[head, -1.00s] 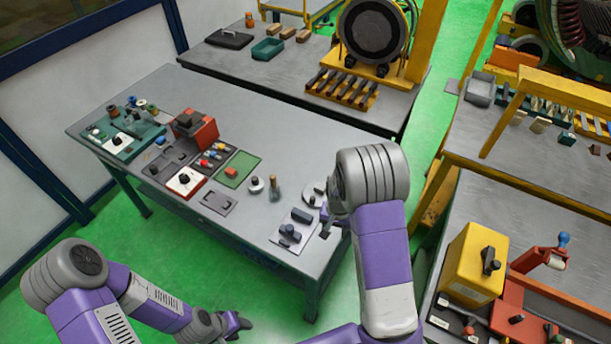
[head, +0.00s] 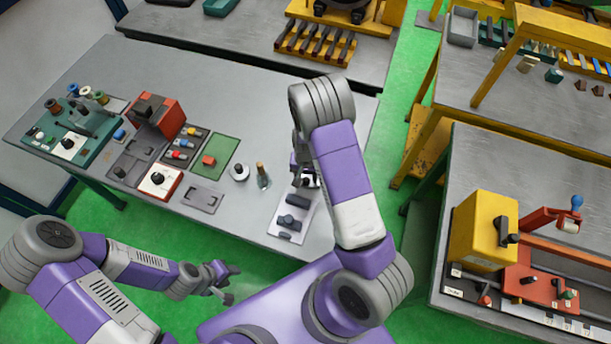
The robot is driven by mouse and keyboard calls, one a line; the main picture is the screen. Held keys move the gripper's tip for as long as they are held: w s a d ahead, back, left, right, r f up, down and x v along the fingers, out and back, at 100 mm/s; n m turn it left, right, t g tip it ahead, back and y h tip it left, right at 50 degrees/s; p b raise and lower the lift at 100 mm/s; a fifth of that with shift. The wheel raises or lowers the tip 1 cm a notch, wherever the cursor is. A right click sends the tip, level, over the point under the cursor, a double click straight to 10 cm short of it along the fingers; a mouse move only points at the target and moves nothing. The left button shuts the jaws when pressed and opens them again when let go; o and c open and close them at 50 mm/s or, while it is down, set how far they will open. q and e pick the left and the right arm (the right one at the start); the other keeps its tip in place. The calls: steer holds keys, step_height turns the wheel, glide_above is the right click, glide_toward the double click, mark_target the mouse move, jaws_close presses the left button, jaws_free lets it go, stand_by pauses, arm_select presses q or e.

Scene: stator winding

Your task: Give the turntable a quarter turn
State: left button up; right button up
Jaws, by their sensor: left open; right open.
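My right gripper (head: 303,180) is over the right part of the grey table, partly hidden by its own arm, close to a pale plate (head: 291,223) with dark grey blocks. It is open. The round pale disc that is most likely the turntable is almost wholly hidden behind my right arm and gripper; I cannot tell whether the gripper touches it. My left gripper (head: 222,283) is open and empty, low in front of the table's front edge, away from the objects on it.
A small white disc (head: 239,172) and a bottle-like item (head: 263,178) stand left of my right gripper. A green mat with a red block (head: 209,160), a red box (head: 168,120) and a green tray (head: 45,135) lie further left. A yellow box (head: 483,232) stands on the right bench.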

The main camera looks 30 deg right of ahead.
steer(key=shift+s+f, duration=0.1)
steer(key=shift+f, duration=0.25)
steer(key=shift+s, duration=0.15)
steer(key=shift+c, duration=0.4)
jaws_close()
steer(key=shift+d+n, duration=0.1)
steer(key=shift+n, duration=0.4)
